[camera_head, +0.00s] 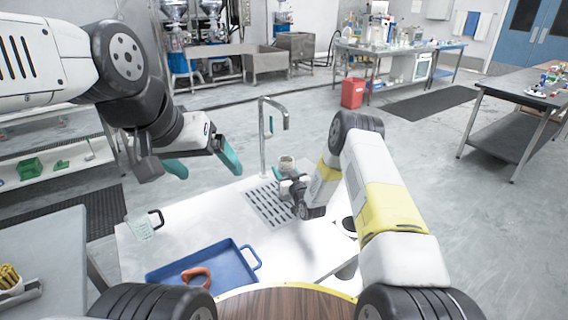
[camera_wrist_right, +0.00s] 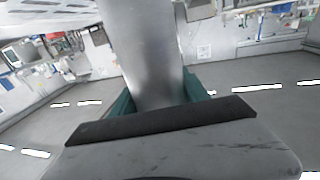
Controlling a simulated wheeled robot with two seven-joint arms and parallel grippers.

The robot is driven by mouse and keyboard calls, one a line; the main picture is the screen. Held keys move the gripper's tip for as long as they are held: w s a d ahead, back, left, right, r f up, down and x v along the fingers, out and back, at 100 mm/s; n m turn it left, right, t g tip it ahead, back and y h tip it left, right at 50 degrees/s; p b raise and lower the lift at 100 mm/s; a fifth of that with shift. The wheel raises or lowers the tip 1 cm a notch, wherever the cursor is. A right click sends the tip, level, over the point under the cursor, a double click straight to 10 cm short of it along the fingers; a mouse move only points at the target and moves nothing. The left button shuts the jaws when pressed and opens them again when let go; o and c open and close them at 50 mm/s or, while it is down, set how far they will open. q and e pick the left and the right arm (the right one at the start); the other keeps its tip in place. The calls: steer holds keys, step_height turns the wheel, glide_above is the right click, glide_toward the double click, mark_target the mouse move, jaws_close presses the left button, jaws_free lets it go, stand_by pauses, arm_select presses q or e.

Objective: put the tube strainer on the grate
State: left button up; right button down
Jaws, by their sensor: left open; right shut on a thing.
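My right gripper (camera_head: 285,180) is shut on the tube strainer (camera_head: 287,161), a small round metal piece with its open top facing up. In the right wrist view the strainer is a grey metal cylinder (camera_wrist_right: 142,50) between teal fingers. The grate (camera_head: 268,206) is a slotted panel in the white counter. The strainer shows beyond the grate's far right corner; its lower end is hidden by the gripper, so I cannot tell whether it touches anything. My left gripper (camera_head: 203,166) is open and empty, raised over the counter's far left side.
A tall metal tap (camera_head: 263,140) stands behind the grate, close to the strainer. A blue tray (camera_head: 222,262) holding an orange-brown ring-shaped object (camera_head: 197,277) lies at the front. A clear measuring jug (camera_head: 141,226) stands at the left. The counter between jug and grate is clear.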

steer(key=shift+f, duration=0.15)
steer(key=c, duration=0.6)
jaws_free()
steer(key=shift+o, duration=0.2)
